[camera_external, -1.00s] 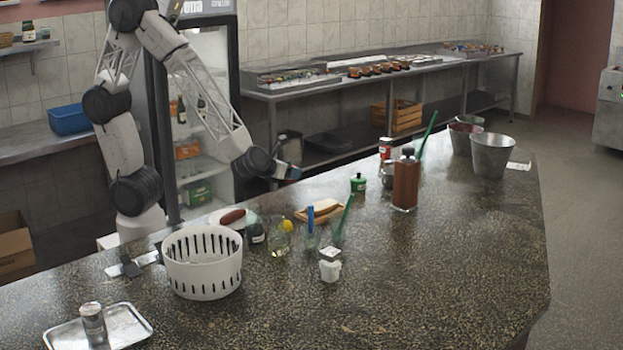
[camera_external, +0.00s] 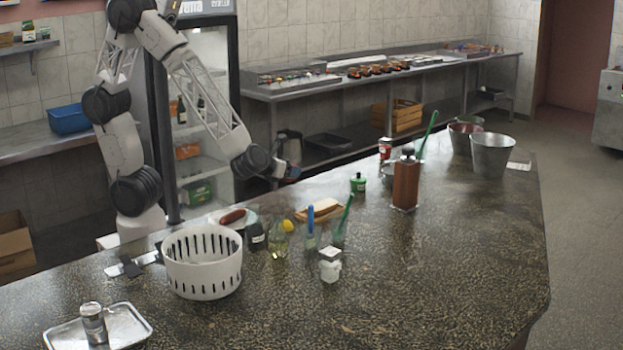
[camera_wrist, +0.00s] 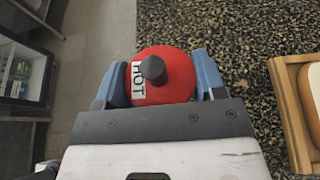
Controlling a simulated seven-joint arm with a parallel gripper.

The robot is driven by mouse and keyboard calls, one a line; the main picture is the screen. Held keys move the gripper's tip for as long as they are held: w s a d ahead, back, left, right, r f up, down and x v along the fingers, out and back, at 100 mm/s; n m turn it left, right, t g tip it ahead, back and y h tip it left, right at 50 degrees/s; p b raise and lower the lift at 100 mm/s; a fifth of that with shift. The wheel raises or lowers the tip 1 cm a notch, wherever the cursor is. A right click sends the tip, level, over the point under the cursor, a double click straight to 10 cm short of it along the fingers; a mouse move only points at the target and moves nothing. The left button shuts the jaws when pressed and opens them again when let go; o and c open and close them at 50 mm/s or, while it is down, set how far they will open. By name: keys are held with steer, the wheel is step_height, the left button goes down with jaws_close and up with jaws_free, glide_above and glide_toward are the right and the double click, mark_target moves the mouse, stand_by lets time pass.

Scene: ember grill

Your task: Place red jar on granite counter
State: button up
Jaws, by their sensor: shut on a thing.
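The red jar (camera_wrist: 182,78) has a dark knob on its lid and a white label with dark letters. My gripper (camera_wrist: 160,80) is shut on it, with a blue finger on each side. In the wrist view the jar is over the back edge of the granite counter (camera_wrist: 232,45), with floor to the left. In the external view my gripper (camera_external: 288,172) hangs behind the counter's back edge (camera_external: 420,270), between the fridge and the counter. The jar is too small there to make out clearly.
A sandwich board (camera_external: 318,213), a plate with a sausage (camera_external: 232,216), and a white basket (camera_external: 203,262) stand on the counter. A green-lidded jar (camera_external: 358,183) and a wooden pepper mill (camera_external: 406,185) are to the right. The counter's front right is clear.

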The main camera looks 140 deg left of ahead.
step_height(320, 180, up, 10)
steer(key=shift+r, duration=0.15)
steer(key=shift+w, duration=0.9)
steer(key=w+d+r+m+t+h, duration=0.1)
steer(key=w+d+m+t, duration=0.35)
steer(key=w, duration=1.25)
steer(key=w+d+r+t, duration=0.1)
steer(key=w+d, duration=0.6)
steer(key=w, duration=1)
steer(key=w+d+f+m+t+h, duration=0.3)
steer(key=w+d+m+t, duration=0.15)
steer(key=w+d, duration=2.35)
steer(key=shift+s+d+f, duration=0.15)
steer(key=shift+s+f, duration=0.1)
steer(key=shift+f, duration=0.45)
steer(key=shift+s+d+f, duration=0.15)
steer(key=shift+s+f, duration=0.05)
steer(key=shift+f, duration=0.55)
steer(key=shift+s+d+f, duration=0.15)
steer(key=shift+s+f, duration=0.1)
steer(key=shift+f, duration=0.45)
steer(key=shift+f, duration=0.1)
